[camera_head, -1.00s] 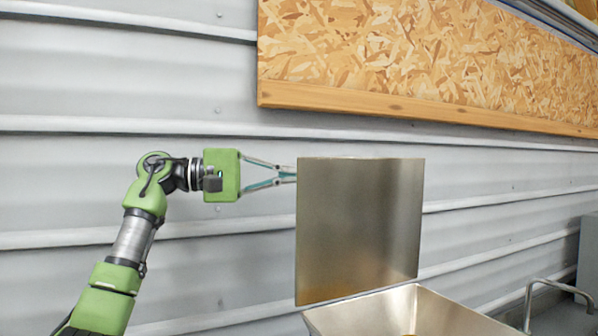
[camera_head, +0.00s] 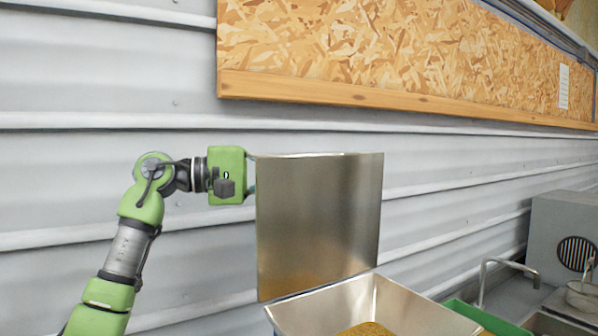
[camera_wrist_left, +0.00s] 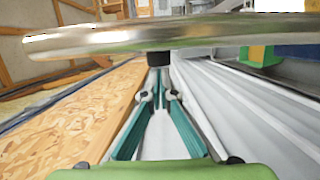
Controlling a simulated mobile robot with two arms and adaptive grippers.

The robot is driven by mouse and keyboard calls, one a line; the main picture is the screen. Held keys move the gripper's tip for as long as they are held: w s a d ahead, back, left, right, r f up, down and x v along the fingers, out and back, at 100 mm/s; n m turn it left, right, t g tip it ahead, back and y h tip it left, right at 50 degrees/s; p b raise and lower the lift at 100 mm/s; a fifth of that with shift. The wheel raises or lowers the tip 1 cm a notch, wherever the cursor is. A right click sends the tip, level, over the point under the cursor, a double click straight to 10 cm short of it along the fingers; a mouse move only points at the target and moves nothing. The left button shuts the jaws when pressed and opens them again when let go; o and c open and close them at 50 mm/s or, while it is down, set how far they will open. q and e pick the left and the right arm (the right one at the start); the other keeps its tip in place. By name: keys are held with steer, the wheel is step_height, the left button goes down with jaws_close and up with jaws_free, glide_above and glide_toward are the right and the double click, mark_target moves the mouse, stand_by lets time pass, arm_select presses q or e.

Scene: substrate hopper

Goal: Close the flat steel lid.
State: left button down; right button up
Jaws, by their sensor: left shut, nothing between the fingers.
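The flat steel lid (camera_head: 318,215) stands open and close to upright at the back edge of the steel hopper (camera_head: 375,300). My left gripper (camera_wrist_left: 158,75) is shut and empty. In the head view its green body is just left of the lid's upper left edge, and its fingers are mostly hidden behind the lid. In the left wrist view a shiny metal edge, apparently the lid (camera_wrist_left: 150,38), crosses just beyond the fingertips. I cannot tell whether they touch it. My right gripper is not in view.
Yellowish substrate (camera_head: 366,330) lies in the hopper. The corrugated wall (camera_head: 80,190) runs close behind the lid and my left arm, with a chipboard panel (camera_head: 400,60) above. A tap (camera_head: 500,270), green container (camera_head: 485,316) and grey box (camera_head: 565,235) are at the right.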

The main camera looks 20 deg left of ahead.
mark_target(329, 180)
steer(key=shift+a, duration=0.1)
